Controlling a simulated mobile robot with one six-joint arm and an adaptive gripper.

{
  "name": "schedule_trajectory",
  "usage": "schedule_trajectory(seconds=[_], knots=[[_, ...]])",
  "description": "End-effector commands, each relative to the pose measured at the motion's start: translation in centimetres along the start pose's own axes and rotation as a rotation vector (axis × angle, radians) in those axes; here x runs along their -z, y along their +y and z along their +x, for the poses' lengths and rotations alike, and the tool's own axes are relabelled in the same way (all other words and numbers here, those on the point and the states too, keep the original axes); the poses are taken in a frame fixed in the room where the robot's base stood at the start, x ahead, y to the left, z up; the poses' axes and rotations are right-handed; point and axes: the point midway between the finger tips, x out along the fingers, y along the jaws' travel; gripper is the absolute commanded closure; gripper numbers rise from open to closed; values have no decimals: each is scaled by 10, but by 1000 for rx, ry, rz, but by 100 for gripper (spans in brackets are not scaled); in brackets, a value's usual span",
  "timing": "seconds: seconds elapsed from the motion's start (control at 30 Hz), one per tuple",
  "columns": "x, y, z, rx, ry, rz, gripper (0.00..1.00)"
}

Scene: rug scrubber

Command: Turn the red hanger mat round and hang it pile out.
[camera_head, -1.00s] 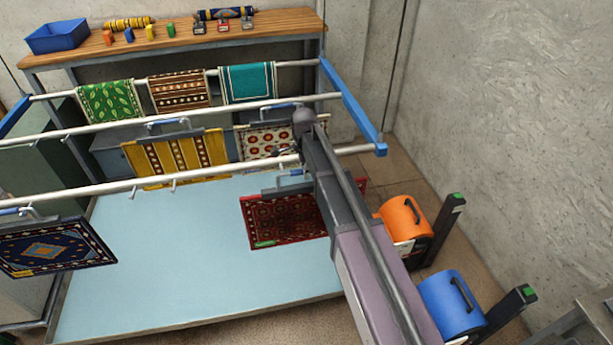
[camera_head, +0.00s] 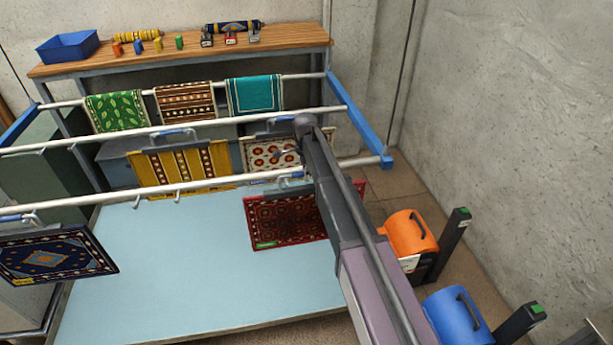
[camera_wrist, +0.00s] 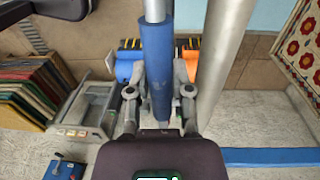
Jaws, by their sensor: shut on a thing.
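The red hanger mat (camera_head: 285,224) hangs over the pale blue platform, below the nearest rail, with a dark red patterned face and a green tag at its lower left. My arm covers its right part. In the wrist view my gripper (camera_wrist: 158,105) is shut on a blue hanger handle (camera_wrist: 157,60), one finger on each side. In the head view my arm hides the gripper. The mat itself is not clear in the wrist view. I cannot tell whether its hook touches the rail (camera_head: 110,198), which runs close beside the handle in the wrist view (camera_wrist: 221,60).
A navy mat (camera_head: 45,253) hangs at the left of the nearest rail. Yellow (camera_head: 182,168) and cream-red (camera_head: 268,154) mats hang behind. Orange (camera_head: 410,232) and blue (camera_head: 457,316) drums stand right of the platform (camera_head: 150,265). A wooden bench (camera_head: 180,55) is at the back.

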Motion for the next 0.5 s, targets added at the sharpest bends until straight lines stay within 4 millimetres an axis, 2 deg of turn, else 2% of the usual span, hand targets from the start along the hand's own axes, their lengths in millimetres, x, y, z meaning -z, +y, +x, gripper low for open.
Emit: schedule_trajectory(seconds=[0.03, 0.2, 0.5], knots=[[0, 0, 7, 0, 0, 0, 100], [0, -1, 14, 0, 0, 0, 100], [0, -1, 17, 0, 0, 0, 100]])
